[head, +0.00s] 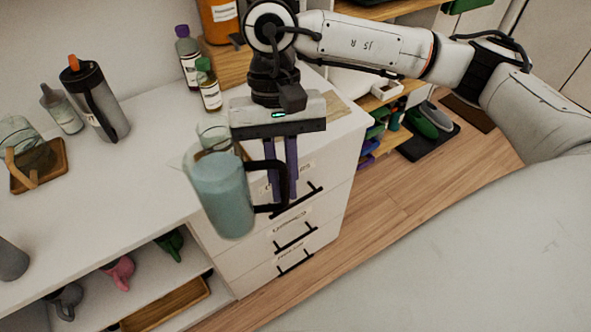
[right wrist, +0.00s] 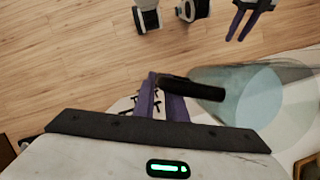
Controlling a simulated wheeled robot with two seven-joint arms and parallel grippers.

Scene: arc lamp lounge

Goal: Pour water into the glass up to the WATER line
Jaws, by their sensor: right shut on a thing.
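A clear pitcher (head: 222,198) with blue-tinted water and a black handle is in the head view, slightly tilted, in front of the white cabinet. My right gripper (head: 284,190) is shut on its black handle. In the right wrist view the purple fingers (right wrist: 170,100) meet the handle (right wrist: 192,88), and the pitcher (right wrist: 215,82) extends right. A clear glass (head: 212,130) shows behind the pitcher's rim, partly hidden by it; no line on it can be made out. My left gripper (right wrist: 242,22) shows at the top of the right wrist view, its fingers apart and empty.
On the white counter (head: 140,160) stand a dark bottle (head: 96,98), a grey bottle (head: 62,110), two small bottles (head: 208,88) and a glass jug on a wooden tray (head: 55,172). Mugs (head: 118,272) sit on the shelf below. Drawers (head: 290,235) are beneath the pitcher.

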